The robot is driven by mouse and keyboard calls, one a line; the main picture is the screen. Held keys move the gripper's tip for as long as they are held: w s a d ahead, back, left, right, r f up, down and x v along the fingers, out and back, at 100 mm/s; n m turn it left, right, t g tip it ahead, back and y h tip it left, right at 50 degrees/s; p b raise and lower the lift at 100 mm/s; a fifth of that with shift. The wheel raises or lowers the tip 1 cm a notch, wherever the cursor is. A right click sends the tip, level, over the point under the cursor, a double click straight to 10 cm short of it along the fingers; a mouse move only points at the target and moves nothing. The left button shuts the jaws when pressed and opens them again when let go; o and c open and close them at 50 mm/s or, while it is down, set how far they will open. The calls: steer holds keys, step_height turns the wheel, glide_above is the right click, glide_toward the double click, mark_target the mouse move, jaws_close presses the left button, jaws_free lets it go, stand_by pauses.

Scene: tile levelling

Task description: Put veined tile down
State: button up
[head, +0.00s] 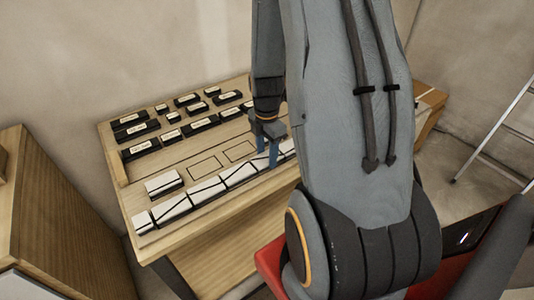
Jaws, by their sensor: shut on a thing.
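The veined tiles are white with dark lines and form a row along the front of the wooden bench (190,240). One white veined tile (163,184) sits behind the row at its left end. My gripper (267,160) points down with its blue fingers at the right part of the row. It is shut on a veined tile, which is mostly hidden by the fingers and my arm. I cannot tell whether that tile touches the bench. The right end of the row is hidden behind my arm.
Several black blocks with pale labels (141,148) stand at the back of the bench. Two outlined rectangles (205,167) on the bench are empty. A wooden cabinet (60,220) stands at the left, and a ladder (500,125) leans at the right.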

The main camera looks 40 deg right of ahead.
mark_target(266, 158)
steer(key=shift+f, duration=0.1)
steer(key=o, duration=1.1)
step_height(266, 158, up, 12)
steer(key=b, duration=0.2)
steer(key=s+a+m, duration=0.3)
steer(key=a+m, duration=0.6)
steer(key=s+a+m+t, duration=0.1)
steer(key=s+a+m, duration=0.3)
steer(key=a+m, duration=0.4)
steer(key=shift+s+a+m, duration=0.15)
steer(key=shift+a+m, duration=0.2)
steer(key=shift+m, duration=0.15)
